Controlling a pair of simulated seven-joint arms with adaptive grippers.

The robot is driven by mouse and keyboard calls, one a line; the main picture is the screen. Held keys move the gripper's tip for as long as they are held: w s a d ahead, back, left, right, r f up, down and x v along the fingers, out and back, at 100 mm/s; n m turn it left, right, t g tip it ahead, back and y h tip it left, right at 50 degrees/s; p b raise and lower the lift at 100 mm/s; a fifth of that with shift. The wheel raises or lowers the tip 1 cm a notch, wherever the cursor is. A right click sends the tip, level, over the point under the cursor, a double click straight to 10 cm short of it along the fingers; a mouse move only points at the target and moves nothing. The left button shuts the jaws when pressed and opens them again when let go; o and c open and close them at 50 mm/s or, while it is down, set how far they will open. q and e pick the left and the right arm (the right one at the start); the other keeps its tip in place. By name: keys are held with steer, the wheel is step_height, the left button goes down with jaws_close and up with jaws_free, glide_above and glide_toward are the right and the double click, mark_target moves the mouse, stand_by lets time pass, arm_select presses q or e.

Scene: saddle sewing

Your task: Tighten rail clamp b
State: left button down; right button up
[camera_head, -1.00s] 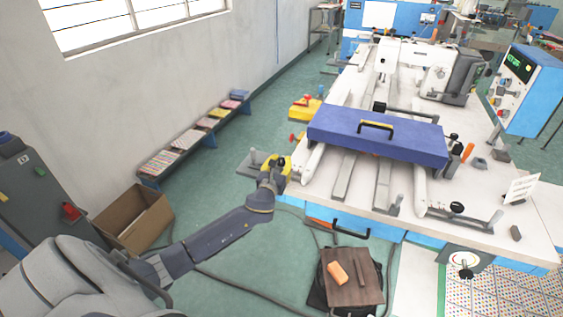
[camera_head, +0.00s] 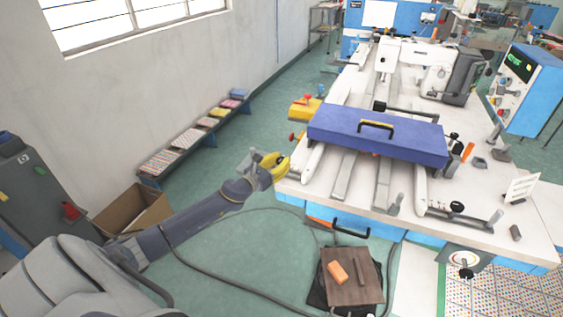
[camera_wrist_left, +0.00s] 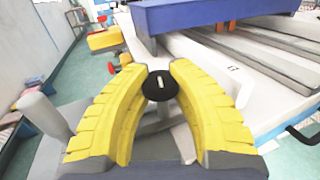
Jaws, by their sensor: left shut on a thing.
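My left gripper (camera_head: 286,161) has yellow fingers and is at the near left corner of the white machine table. In the left wrist view its fingertips (camera_wrist_left: 166,64) sit on both sides of a round black knob (camera_wrist_left: 160,86) with a pale mark, and the gripper is shut on it. A grey lever (camera_wrist_left: 45,115) stands to the left of the knob. The knob seems to belong to a rail clamp on the white left rail (camera_wrist_left: 215,75). The fingers hide the knob in the head view. No label shows which clamp this is. My right gripper is not in view.
A blue cover with a yellow-edged handle (camera_head: 340,130) lies across the rails. Another black knob (camera_head: 457,207) and grey lever (camera_head: 495,217) are at the right rail. A stool with an orange block (camera_head: 337,272) stands in front.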

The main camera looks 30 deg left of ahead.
mark_target(281, 159)
arm_select(q)
steer(key=shift+w+a+r+m+g+h, duration=0.1)
steer(key=shift+r+m+g+h, duration=0.2)
steer(key=shift+m+h, duration=0.6)
steer(key=shift+w+r+m+g+h, duration=0.1)
steer(key=shift+m+g+h, duration=0.4)
steer(key=shift+h, duration=0.65)
steer(key=shift+a+r+m+g+h, duration=0.15)
steer(key=shift+m+g+h, duration=0.15)
steer(key=shift+m+h, duration=0.65)
steer(key=shift+d+m+g+h, duration=0.1)
steer(key=shift+m+g+h, duration=1.15)
steer(key=shift+h, duration=0.45)
steer(key=shift+g+h, duration=0.35)
steer(key=shift+h, duration=0.05)
steer(key=c, duration=1.2)
jaws_free()
steer(key=shift+s, duration=0.1)
steer(key=o, duration=0.3)
steer(key=shift+s+d+f, duration=0.1)
steer(key=shift+d+f, duration=0.05)
steer(key=shift+f, duration=0.15)
step_height(281, 159, up, 10)
steer(key=shift+r, duration=0.1)
